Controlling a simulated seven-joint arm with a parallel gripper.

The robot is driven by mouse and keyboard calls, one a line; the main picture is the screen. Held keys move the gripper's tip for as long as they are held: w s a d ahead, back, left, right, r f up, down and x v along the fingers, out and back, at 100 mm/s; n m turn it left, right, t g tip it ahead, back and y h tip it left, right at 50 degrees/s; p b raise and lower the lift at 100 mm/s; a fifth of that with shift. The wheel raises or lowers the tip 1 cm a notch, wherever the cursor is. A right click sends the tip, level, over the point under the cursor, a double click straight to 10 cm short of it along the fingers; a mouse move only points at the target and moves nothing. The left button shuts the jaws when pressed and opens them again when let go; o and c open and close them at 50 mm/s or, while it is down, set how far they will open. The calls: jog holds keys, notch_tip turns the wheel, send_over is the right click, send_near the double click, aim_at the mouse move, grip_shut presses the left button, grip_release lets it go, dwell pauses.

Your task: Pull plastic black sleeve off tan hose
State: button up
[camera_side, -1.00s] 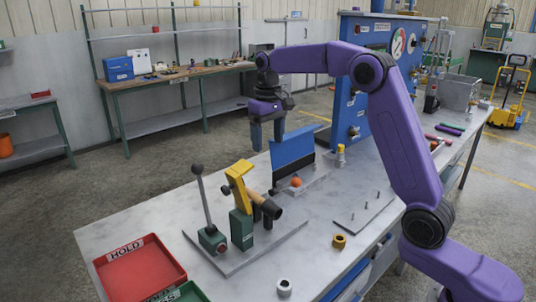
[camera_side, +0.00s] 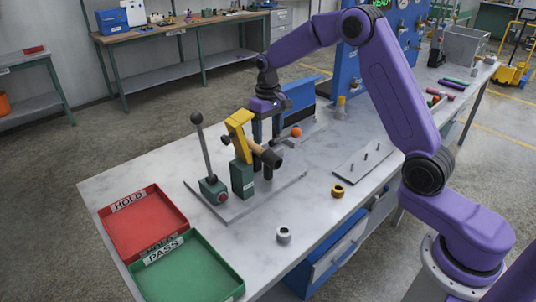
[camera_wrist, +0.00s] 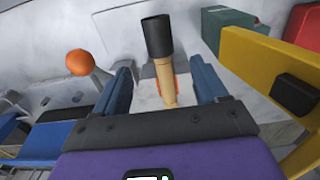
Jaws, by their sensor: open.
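The tan hose (camera_side: 244,145) sticks out sideways from the fixture with the yellow clamp, and the black sleeve (camera_side: 271,160) covers its free end. In the wrist view the tan hose (camera_wrist: 167,85) runs between my fingers, and the black sleeve (camera_wrist: 157,36) is beyond the fingertips. My gripper (camera_side: 266,140) is open above and around the hose, pointing down. Its blue fingers (camera_wrist: 160,70) show a gap to the hose on both sides. Exact fingertip height relative to the hose is hard to tell.
The yellow clamp (camera_side: 238,122) and green block (camera_side: 243,180) stand close beside my gripper, with a black-knobbed lever (camera_side: 203,148) to their left. An orange ball (camera_side: 296,132) and blue panel (camera_side: 302,102) are behind. Red (camera_side: 112,240) and green (camera_side: 160,284) trays lie front left.

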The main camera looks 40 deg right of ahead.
aim_at(268, 153)
notch_tip(268, 153, down, 9)
jog(key=shift+f, duration=0.1)
dwell(0.3)
jog(key=shift+c, duration=0.3)
jog(key=c, duration=1.1)
jog(key=shift+o, duration=0.9)
jog(key=shift+c, duration=1)
jog(key=shift+s, duration=1.3)
